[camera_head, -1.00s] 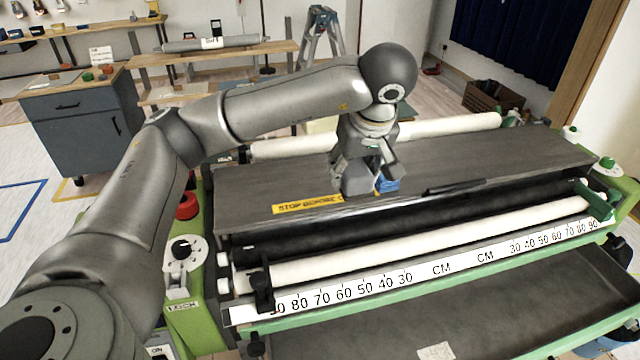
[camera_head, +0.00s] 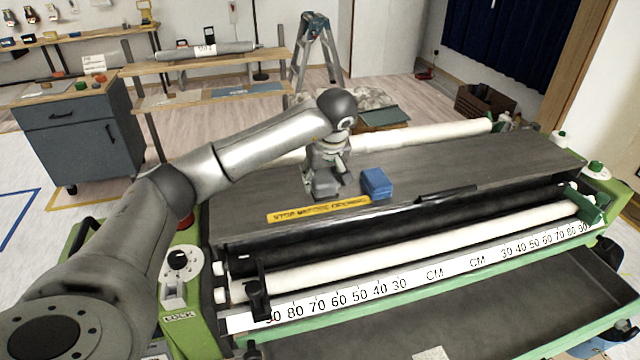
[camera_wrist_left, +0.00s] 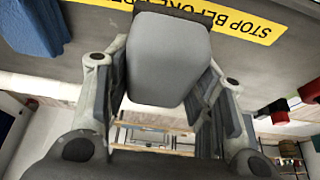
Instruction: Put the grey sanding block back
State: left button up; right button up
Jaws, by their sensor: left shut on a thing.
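In the wrist view the grey sanding block (camera_wrist_left: 168,60) sits between the two fingers of my left gripper (camera_wrist_left: 165,95), which is shut on it. In the head view my left gripper (camera_head: 325,186) points down over the left part of the machine's dark top, just behind the yellow warning strip. There the block is hard to tell from the grey fingers. I cannot tell whether it touches the top. My right gripper is not in view.
A blue block (camera_head: 377,183) lies on the dark top (camera_head: 460,165) just right of my left gripper; it also shows in the wrist view (camera_wrist_left: 35,25). The yellow warning strip (camera_head: 318,209) runs along the front edge. White rollers (camera_head: 400,252) lie in front. The top's right side is mostly clear.

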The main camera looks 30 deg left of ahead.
pick_arm(q)
jog(key=shift+w+a+f, duration=0.3)
jog(key=shift+a+f, duration=0.05)
jog(key=shift+f, duration=0.2)
notch_tip(320, 180, down, 2)
jog(key=shift+a+f+p, duration=0.1)
jog(key=shift+p, duration=0.5)
jog(key=shift+w+f+p, duration=0.1)
jog(key=shift+f+p, duration=0.05)
jog(key=shift+p, duration=0.2)
jog(key=shift+f, duration=0.25)
jog(key=shift+f, duration=0.3)
jog(key=o, duration=1)
jog(key=shift+o, duration=0.2)
jog(key=shift+r, duration=0.1)
